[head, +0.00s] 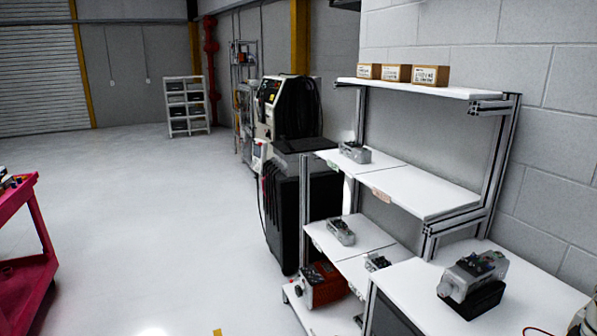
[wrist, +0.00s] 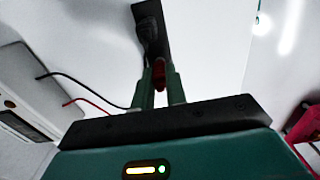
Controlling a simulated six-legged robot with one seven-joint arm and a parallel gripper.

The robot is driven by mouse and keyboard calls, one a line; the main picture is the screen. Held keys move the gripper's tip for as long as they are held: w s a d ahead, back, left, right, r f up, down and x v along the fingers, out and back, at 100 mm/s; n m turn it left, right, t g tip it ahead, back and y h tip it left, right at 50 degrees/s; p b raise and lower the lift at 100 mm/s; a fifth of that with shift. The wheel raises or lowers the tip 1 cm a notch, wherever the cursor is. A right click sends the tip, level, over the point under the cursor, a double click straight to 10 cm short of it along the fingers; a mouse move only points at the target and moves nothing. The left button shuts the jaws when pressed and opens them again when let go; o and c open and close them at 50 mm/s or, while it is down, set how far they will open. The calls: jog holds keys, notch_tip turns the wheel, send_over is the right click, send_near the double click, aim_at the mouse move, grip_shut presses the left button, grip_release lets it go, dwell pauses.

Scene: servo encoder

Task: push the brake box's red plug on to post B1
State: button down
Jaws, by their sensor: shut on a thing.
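In the wrist view my gripper (wrist: 158,78) has its two green fingers closed on the red plug (wrist: 158,72), which shows as a small red piece between the fingertips. A red cable (wrist: 88,102) and a black cable (wrist: 85,86) run from a pale grey box (wrist: 25,75) at the left towards the fingers. A dark, narrow piece (wrist: 150,22) lies beyond the fingertips; I cannot tell what it is. In the head view a grey servo unit (head: 470,277) sits on a black base on the bench at the right. I cannot make out post B1.
The white bench top (head: 530,290) has free room right of the servo unit. White shelves (head: 425,192) behind carry several grey units. An orange-red box (head: 322,285) sits on the lowest shelf. A red cart (head: 30,255) stands at the left; open floor lies between.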

jog(key=shift+r, duration=0.2)
jog(key=shift+r, duration=2.35)
